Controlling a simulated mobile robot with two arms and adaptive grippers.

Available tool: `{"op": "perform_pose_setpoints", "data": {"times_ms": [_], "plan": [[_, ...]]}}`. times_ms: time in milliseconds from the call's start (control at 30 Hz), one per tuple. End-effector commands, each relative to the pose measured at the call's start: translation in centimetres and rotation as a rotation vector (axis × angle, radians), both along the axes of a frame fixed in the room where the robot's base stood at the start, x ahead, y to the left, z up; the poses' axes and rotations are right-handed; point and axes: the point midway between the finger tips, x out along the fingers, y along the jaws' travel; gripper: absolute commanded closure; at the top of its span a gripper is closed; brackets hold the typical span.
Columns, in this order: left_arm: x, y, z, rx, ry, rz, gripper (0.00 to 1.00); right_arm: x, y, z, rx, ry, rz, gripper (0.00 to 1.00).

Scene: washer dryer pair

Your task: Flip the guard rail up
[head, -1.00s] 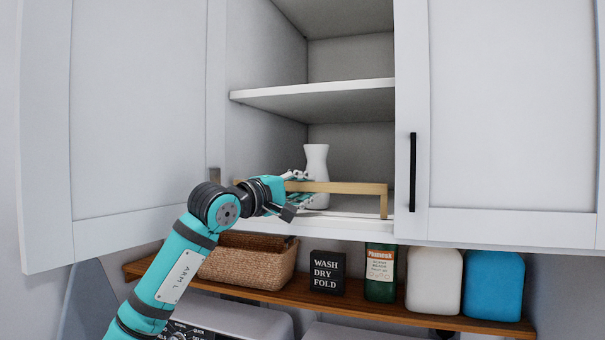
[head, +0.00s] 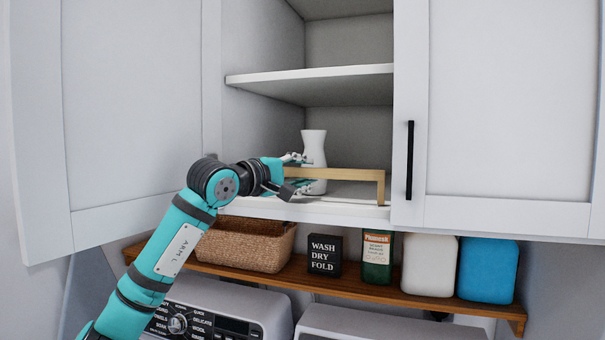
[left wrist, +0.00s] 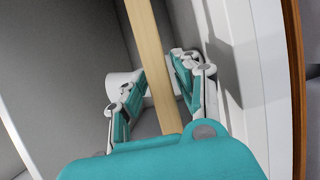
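The guard rail (head: 345,174) is a light wooden bar with a post at its right end. It stands upright along the front of the lower shelf of the open cabinet (head: 350,210). My left gripper (head: 303,173) is at the left part of the rail, and its arm hides that end. In the left wrist view, the rail (left wrist: 155,60) runs between the two spread fingers (left wrist: 150,90), with visible gaps on both sides. Whether either finger touches it is unclear. My right gripper is not in view.
A white vase (head: 314,148) stands close behind the rail and gripper. Cabinet doors are at left (head: 130,110) and right (head: 510,100). Below, a wooden shelf (head: 350,285) holds a basket (head: 250,245), a sign and several containers, above the washer (head: 220,305).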

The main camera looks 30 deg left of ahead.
Motion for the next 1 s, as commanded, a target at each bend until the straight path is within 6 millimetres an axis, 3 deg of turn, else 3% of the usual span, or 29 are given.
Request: {"op": "perform_pose_setpoints", "data": {"times_ms": [200, 600, 1000], "plan": [[-0.7, 0.2, 0.0, 0.002, 0.0, 0.001, 0.69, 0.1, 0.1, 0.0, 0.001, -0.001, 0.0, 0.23], [-6.6, 1.1, 0.0, 0.002, 0.001, 0.002, 0.69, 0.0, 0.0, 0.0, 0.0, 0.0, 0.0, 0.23], [-7.4, 1.2, 0.1, 0.0, 0.0, 0.0, 0.69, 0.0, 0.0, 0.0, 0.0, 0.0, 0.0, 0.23]]}}
